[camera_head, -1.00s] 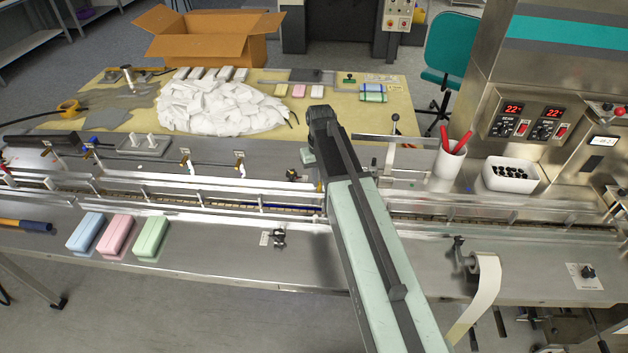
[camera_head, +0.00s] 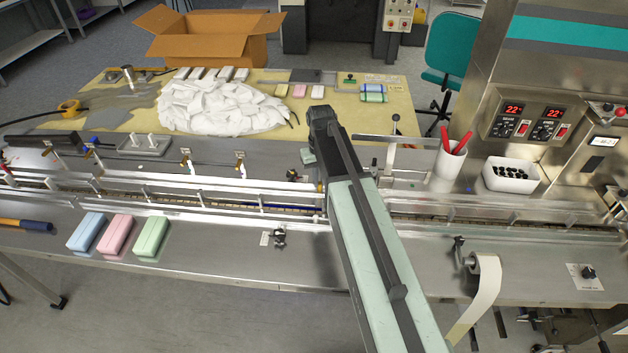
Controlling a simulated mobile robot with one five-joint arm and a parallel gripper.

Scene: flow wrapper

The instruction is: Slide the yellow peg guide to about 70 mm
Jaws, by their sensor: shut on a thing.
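A small bit of yellow (camera_head: 319,187), which looks like part of the yellow peg guide, shows at the left edge of my arm, just above the conveyor channel. The rest of the guide is hidden behind my arm. My gripper (camera_head: 320,178) is at that spot, below the dark end of my arm. It is shut on the guide as far as I can tell, but its fingertips are mostly hidden. I cannot read any scale or the guide's position in millimetres.
Guide rails (camera_head: 220,200) run along the conveyor on both sides of my arm. Blue (camera_head: 86,231), pink (camera_head: 116,235) and green (camera_head: 151,237) bars lie at the front left. A white cup (camera_head: 449,164) and a white bin (camera_head: 511,174) stand at right. The metal front between is mostly clear.

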